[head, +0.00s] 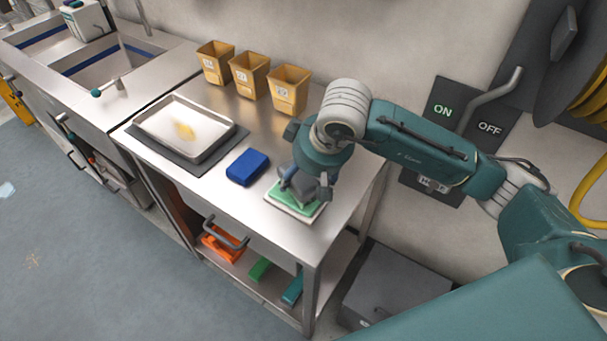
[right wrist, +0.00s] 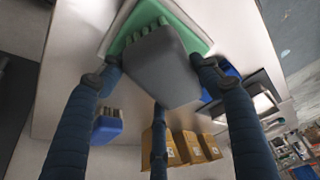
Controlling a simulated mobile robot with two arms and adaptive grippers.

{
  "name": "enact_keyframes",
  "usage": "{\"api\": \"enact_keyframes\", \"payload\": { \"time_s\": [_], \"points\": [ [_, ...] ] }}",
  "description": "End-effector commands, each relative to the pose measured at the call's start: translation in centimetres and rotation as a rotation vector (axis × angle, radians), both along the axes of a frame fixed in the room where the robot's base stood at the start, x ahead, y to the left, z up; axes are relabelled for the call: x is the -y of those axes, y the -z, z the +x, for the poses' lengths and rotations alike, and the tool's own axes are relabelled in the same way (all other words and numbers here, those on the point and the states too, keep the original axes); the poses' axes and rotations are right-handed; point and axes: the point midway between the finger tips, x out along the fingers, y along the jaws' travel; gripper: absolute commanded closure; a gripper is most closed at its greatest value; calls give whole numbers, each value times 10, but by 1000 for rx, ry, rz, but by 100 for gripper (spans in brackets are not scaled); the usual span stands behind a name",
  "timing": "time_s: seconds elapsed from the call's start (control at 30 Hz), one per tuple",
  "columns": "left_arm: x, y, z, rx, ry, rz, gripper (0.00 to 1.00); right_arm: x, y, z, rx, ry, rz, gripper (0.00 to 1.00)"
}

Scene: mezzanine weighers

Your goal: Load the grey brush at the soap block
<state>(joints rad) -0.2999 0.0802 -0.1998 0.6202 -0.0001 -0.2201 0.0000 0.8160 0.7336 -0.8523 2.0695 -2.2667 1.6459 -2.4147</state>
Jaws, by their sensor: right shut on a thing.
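The grey brush (right wrist: 158,66) is between the fingers of my right gripper (right wrist: 156,78). In the head view the grey brush (head: 299,184) sits right over the green soap block (head: 311,209), under my right gripper (head: 306,186). The soap block (right wrist: 128,42) lies on a pale dish (head: 278,205) near the front right of the steel table. In the right wrist view the bristle side faces the soap; I cannot tell whether the bristles touch it. My left gripper is not in view.
A blue block (head: 247,167) lies left of the soap. A metal tray (head: 151,123) with a yellow smear is further left. Several tan bins (head: 288,91) stand at the back. A blue brush (right wrist: 106,129) shows in the right wrist view. A sink (head: 105,70) is far left.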

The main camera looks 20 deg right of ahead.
Motion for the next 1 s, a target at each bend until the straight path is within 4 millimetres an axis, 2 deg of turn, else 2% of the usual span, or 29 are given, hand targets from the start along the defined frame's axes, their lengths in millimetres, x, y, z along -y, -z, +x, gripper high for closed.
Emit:
{"api": "enact_keyframes", "payload": {
  "time_s": [0.47,1.0],
  "points": [
    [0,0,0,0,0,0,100,0,3,-3,-9,-2,-3,58],
    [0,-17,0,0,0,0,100,1,-42,-1,-1,0,-3,58]
  ]
}}
